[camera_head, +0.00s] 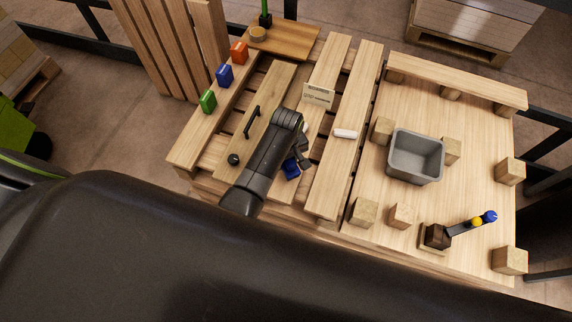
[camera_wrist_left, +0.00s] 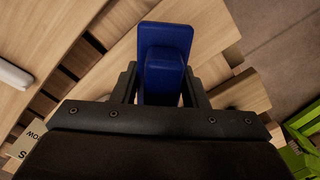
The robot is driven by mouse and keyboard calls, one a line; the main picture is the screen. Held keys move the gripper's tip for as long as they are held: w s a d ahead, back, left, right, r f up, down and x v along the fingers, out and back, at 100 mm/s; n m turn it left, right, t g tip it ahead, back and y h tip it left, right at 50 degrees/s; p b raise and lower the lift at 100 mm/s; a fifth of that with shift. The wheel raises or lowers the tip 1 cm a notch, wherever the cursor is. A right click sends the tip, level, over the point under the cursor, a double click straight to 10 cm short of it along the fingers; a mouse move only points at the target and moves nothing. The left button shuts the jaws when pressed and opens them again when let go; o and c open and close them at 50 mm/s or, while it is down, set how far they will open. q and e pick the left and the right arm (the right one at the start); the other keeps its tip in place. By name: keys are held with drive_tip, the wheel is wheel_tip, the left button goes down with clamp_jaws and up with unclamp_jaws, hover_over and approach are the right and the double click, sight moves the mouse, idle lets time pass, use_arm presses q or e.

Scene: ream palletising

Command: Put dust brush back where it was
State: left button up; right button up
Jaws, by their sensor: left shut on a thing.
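My left gripper (camera_head: 299,161) is over the middle of the slatted wooden deck. It is shut on a blue thing (camera_head: 291,169), which I take to be the dust brush, though no bristles show. In the left wrist view, the blue thing (camera_wrist_left: 166,42) has a flat plate with a narrower grip, and this grip is between the fingers of my left gripper (camera_wrist_left: 162,88). Planks lie beneath it; I cannot tell whether it touches them. My right gripper is not in view.
Orange (camera_head: 239,53), blue (camera_head: 225,75) and green (camera_head: 208,101) blocks stand along the left plank. A black handle (camera_head: 252,121) and a white piece (camera_head: 345,134) lie nearby. A grey bin (camera_head: 416,172) stands among wooden blocks at right, with a small card sign (camera_head: 318,94) behind the gripper.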

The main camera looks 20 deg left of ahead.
sight(286, 166)
use_arm(q)
wheel_tip(286, 166, down, 3)
drive_tip(key=shift+f, duration=0.35)
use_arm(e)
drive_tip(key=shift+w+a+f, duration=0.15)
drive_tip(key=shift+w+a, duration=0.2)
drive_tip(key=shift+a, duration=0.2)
use_arm(q)
drive_tip(key=shift+f, duration=0.1)
drive_tip(key=o, duration=1)
drive_tip(key=shift+c, duration=0.2)
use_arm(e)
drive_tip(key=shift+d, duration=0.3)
use_arm(q)
drive_tip(key=shift+r, duration=0.65)
wheel_tip(286, 166, up, 11)
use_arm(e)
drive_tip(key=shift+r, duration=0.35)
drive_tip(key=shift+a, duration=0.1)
